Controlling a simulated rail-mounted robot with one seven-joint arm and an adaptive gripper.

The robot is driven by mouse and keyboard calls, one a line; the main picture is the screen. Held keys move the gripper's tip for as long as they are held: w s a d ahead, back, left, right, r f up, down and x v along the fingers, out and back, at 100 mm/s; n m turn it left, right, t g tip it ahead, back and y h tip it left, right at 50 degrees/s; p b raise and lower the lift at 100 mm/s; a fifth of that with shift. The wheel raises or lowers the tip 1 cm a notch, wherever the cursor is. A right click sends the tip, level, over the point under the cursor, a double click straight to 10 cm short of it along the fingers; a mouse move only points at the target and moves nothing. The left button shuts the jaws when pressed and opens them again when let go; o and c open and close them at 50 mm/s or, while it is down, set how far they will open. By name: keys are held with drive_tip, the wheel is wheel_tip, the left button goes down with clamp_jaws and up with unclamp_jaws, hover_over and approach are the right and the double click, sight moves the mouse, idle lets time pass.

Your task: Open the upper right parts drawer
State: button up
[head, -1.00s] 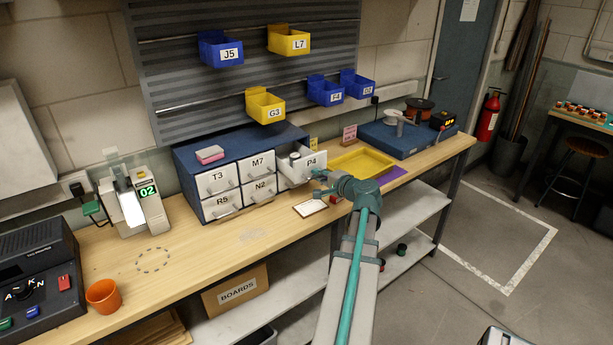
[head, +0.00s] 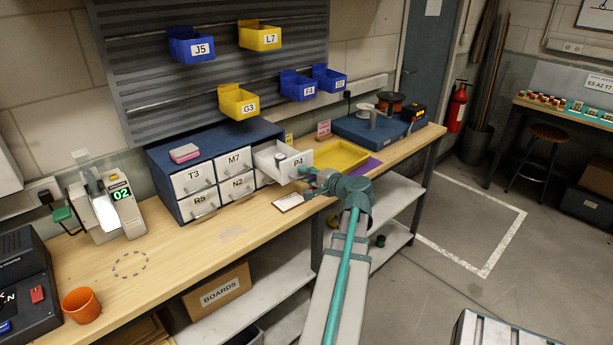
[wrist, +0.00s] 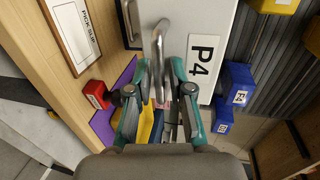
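The parts cabinet (head: 215,140) is blue with white drawers on the bench. Its upper right drawer, labelled P4 (head: 298,161), stands well out from the cabinet, and a small round grey item shows inside. My gripper (head: 308,181) is at the P4 front. In the wrist view the P4 drawer front (wrist: 204,22) is close, with its metal bar handle (wrist: 157,45) upright in the picture. My gripper's fingertips (wrist: 158,68) are apart on either side of the handle's line, with a visible gap. Contact with the handle cannot be told.
Drawers T3, M7, R5 and N2 (head: 238,184) are shut. A pink block (head: 185,152) lies on the cabinet. A yellow tray (head: 345,153) stands right of it, and a clipboard (head: 288,202) lies in front. The bench's left middle is mostly clear.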

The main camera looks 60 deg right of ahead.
drive_tip(key=v, duration=1.2)
idle(0.4)
